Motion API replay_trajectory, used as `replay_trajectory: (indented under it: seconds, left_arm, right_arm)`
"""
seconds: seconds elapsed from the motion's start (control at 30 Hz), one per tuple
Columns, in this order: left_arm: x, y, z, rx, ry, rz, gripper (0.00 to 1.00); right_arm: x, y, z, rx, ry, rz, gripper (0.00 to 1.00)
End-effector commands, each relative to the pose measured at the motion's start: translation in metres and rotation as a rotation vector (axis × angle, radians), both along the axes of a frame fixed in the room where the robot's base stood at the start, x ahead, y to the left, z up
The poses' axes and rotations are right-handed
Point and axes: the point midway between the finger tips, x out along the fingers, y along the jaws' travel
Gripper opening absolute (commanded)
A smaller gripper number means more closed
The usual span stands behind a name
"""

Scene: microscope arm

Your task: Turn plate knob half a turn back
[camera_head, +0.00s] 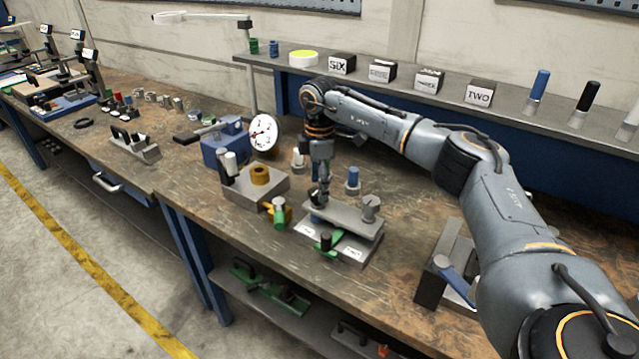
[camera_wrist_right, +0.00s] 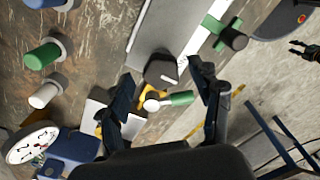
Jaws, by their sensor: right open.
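The grey plate (camera_head: 343,219) lies on a block with white labels near the front edge of the bench. A dark plate knob (camera_wrist_right: 162,70), with a pale mark on its side, is at the plate's near end in the right wrist view. My right gripper (camera_head: 320,190) points down over the plate's left end and hides most of that knob in the head view. In the right wrist view the fingers (camera_wrist_right: 161,72) are open, one on each side of the knob; contact is unclear. A small dark shape at that view's right edge looks like my left gripper (camera_wrist_right: 300,49).
A second knob (camera_head: 371,204) stands at the plate's right end. A green lever with a black knob (camera_head: 326,240) is in front. A blue-topped peg (camera_head: 352,178) stands behind. A yellow-green part (camera_head: 278,212), a metal block (camera_head: 240,190) and a white dial (camera_head: 263,134) are to the left.

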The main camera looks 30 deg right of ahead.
Motion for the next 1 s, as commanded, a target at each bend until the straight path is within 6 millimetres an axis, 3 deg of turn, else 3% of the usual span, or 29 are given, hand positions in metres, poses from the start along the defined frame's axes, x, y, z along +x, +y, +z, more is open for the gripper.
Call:
replay_trajectory:
  seconds: [0.13,0.43,0.7,1.0]
  left_arm:
    - [0.0000,0.0001,0.0022,0.000,0.000,0.000,0.40]
    - [-0.0001,0.0001,0.0020,0.000,0.000,0.000,0.40]
    - [-0.0002,0.0001,0.0020,0.000,0.000,0.000,0.40]
    - [-0.0004,0.0001,0.0032,0.000,0.001,0.000,0.40]
  right_arm:
    - [-0.0002,0.0002,-0.0100,0.000,0.001,0.000,0.64]
    - [0.0001,0.0004,-0.0121,0.001,0.000,0.001,0.64]
    - [0.0001,0.0005,-0.0118,0.001,0.000,0.001,0.10]
    - [0.0003,0.0005,-0.0113,0.001,0.000,0.034,0.10]
